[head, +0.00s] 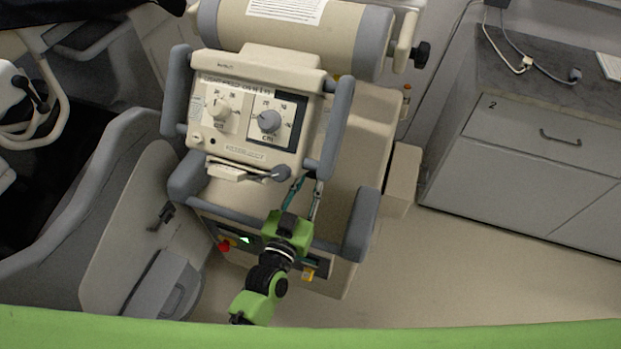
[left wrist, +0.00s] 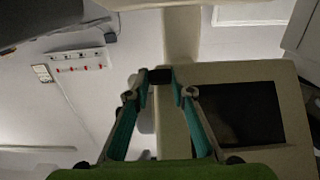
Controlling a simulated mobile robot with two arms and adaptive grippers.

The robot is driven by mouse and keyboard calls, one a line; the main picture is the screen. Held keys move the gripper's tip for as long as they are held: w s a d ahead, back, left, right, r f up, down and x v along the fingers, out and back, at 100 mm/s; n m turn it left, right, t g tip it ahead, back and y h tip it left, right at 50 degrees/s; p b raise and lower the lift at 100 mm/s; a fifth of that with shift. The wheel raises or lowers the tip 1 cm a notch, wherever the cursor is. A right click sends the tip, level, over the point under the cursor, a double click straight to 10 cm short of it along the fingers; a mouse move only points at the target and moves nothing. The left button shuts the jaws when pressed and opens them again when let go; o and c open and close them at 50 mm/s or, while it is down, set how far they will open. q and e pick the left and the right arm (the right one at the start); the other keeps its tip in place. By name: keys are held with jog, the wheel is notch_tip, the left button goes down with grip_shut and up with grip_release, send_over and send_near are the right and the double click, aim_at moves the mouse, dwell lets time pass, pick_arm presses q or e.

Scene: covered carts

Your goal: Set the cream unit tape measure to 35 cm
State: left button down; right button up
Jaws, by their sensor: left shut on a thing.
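The cream unit (head: 245,148) stands upper left of centre in the head view, with two dials on its front panel and grey bars at its sides. I cannot make out a tape scale or a centimetre reading. My left gripper (head: 308,180) is just below and right of that knob. In the left wrist view its fingers are shut on a small dark piece (left wrist: 160,76); I cannot tell which part of the unit this is. My right gripper is out of view.
A grey-topped cabinet (head: 545,150) stands at the right, with open floor (head: 480,260) in front of it. A grey chair-like shape (head: 90,200) is close on the left. Grey bumper bars (head: 361,225) stick out low on the unit, near my left arm.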

pick_arm(q)
jog(key=s+a+f+b, duration=0.2)
jog(key=s+f, duration=0.4)
jog(key=f, duration=0.1)
jog(key=shift+s, duration=0.25)
jog(key=shift+f, duration=0.1)
jog(key=c, duration=1.8)
grip_release()
jog(key=shift+o, duration=0.2)
jog(key=v, duration=1.2)
